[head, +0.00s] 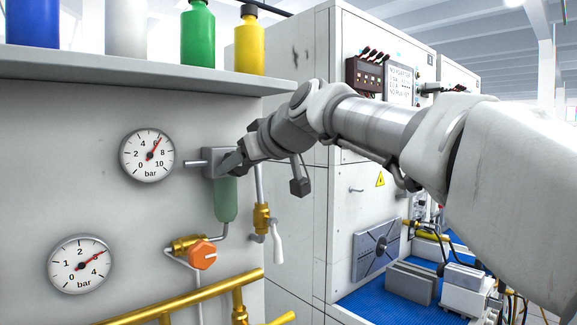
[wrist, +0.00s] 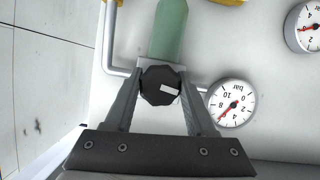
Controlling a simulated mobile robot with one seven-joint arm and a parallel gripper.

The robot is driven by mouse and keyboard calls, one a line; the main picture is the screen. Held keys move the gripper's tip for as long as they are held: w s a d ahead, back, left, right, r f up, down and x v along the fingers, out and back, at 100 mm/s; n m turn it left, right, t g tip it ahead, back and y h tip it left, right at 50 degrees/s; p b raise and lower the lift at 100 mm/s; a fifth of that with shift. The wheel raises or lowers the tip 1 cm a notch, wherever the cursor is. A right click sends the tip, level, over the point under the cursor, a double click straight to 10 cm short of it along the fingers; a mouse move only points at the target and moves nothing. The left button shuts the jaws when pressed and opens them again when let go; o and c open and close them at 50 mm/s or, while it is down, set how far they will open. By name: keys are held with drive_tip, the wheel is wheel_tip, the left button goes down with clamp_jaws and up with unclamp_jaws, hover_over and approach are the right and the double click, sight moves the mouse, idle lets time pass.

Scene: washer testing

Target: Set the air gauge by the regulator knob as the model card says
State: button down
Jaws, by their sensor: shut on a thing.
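The regulator knob (wrist: 160,85) is black and many-sided with a white mark, and it sits between my fingers in the wrist view. My gripper (head: 232,166) is shut on it; in the head view it hides the knob. The regulator (head: 213,162) is a grey block with a green bowl (head: 226,200) below. The air gauge (head: 147,156), 0 to 10 bar, is left of it, its red needle near 6. It also shows upside down in the wrist view (wrist: 232,105). A white card with print (head: 399,84) is on the machine; its small text is not clearly legible.
A second gauge (head: 80,264), 0 to 4 bar, is lower left, needle near 3. A shelf (head: 150,68) with bottles overhangs the gauges.

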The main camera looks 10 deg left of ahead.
drive_tip(key=shift+m+g+y+b, duration=0.3)
drive_tip(key=shift+m+g+y, duration=0.35)
drive_tip(key=shift+m, duration=0.75)
drive_tip(key=shift+c, duration=1.2)
unclamp_jaws()
drive_tip(key=b+v, duration=0.1)
drive_tip(key=v, duration=1.6)
drive_tip(key=shift+d+r, duration=0.2)
